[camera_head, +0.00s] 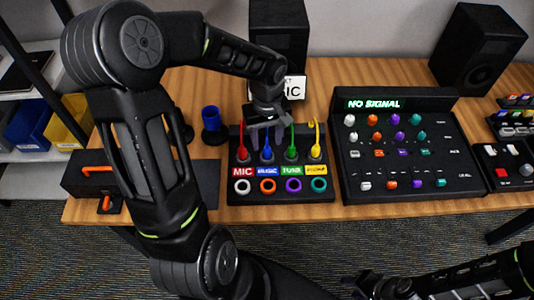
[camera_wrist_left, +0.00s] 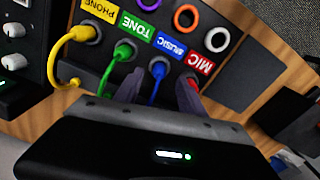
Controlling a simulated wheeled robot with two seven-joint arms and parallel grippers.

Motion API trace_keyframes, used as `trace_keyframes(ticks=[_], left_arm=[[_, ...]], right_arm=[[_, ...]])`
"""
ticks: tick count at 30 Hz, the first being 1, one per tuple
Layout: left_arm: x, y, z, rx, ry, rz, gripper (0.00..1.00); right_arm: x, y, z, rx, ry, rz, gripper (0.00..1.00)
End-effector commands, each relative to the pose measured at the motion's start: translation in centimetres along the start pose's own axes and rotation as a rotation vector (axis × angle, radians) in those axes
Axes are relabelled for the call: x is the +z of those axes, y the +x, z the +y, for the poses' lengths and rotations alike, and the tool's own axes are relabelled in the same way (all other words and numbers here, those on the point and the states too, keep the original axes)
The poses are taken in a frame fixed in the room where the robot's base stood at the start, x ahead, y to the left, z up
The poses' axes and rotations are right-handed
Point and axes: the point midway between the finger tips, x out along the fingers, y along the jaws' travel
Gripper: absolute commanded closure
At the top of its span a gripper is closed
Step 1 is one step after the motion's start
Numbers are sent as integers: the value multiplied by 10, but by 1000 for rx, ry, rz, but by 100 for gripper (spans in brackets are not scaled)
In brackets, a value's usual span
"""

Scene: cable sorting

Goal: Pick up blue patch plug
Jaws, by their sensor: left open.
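The blue patch plug (camera_head: 267,153) stands in the patch panel (camera_head: 232,190), above the label reading MUSIC. In the left wrist view the blue plug (camera_wrist_left: 158,72) and its cable lie between the two fingers of my left gripper (camera_wrist_left: 160,92). In the head view my left gripper (camera_head: 267,132) points down over the panel, its fingers open around the blue cable. I cannot tell whether the fingers touch it. My right gripper (camera_head: 380,286) is dark and partly shown at the bottom edge, away from the panel; its jaws are unclear.
Red (camera_head: 242,153), green (camera_head: 291,152) and yellow (camera_head: 315,151) plugs stand close beside the blue one. A mixer (camera_head: 410,185) reading NO SIGNAL stands to the right. A blue cup-like object (camera_head: 211,118) is to the left. Coloured rings line the panel's front.

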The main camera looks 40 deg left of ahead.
Motion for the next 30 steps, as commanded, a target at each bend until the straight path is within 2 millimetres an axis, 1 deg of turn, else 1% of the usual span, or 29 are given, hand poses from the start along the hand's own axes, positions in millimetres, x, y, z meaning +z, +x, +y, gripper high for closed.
trace_keyframes(ticks=[2, 7, 9, 12, 30], left_arm=[[0, 6, 0, -3, 1, -3, 53], [0, 30, 0, -3, 2, -6, 53], [-1, 41, 0, -3, 1, -5, 53], [-1, 49, 0, -2, 0, -3, 53], [-2, 50, 1, 0, 0, -1, 53]], right_arm=[[0, -2, -1, 0, 0, -1, 64], [1, -9, -3, 2, 2, -2, 64], [1, -8, -3, 3, 2, -2, 64], [1, -9, -3, 3, 2, -3, 64], [1, -8, -2, 3, 2, -3, 64]])
